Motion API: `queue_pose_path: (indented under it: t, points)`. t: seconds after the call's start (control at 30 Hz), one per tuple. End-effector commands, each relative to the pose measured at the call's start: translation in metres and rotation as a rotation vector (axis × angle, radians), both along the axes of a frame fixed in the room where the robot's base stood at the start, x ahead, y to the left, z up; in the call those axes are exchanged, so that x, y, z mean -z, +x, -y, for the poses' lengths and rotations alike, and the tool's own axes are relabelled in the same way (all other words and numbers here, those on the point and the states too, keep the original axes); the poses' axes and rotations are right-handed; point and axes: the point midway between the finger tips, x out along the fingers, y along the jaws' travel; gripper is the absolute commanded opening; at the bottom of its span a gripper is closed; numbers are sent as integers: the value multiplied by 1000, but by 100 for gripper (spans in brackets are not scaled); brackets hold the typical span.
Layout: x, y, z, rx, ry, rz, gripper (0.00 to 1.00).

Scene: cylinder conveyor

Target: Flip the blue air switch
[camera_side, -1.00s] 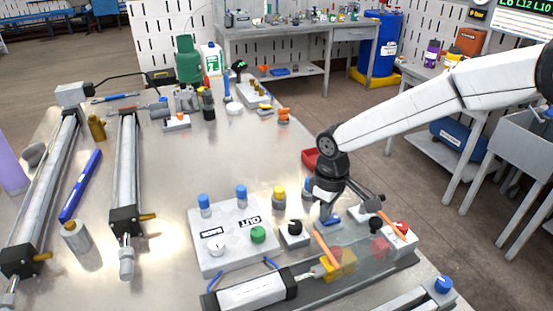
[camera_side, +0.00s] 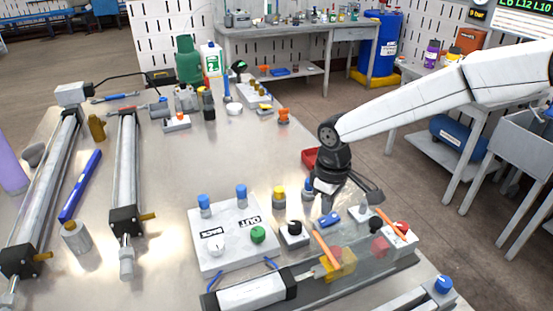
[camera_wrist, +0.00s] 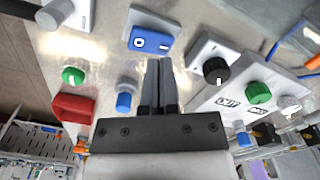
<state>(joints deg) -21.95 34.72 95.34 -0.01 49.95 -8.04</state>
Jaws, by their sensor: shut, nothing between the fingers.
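The blue air switch (camera_side: 330,220) is a small blue rocker on a light grey housing on the metal bench. In the wrist view the rocker (camera_wrist: 151,39) shows white O and I marks, with the O end at the left. My gripper (camera_side: 326,208) is just above and behind the switch in the side view. In the wrist view my gripper (camera_wrist: 159,62) has its dark fingers together and empty, with the tips just short of the rocker's near edge. A small gap seems to show; exact height above the rocker is hard to tell.
A black knob (camera_wrist: 216,70) stands close to the right of the switch. A white panel (camera_side: 232,232) with a green knob is left of it. A red part (camera_wrist: 73,107) and a blue-capped piece (camera_wrist: 124,100) are near my fingers. A clear-covered actuator (camera_side: 345,262) lies in front.

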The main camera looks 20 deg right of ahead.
Motion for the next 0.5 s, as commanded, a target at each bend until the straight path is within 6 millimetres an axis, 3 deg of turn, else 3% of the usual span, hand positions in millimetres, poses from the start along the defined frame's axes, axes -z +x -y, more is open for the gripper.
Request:
queue_pose_path:
  t: [0.5]
  points:
    - [-30,1,0,0,1,2,0]
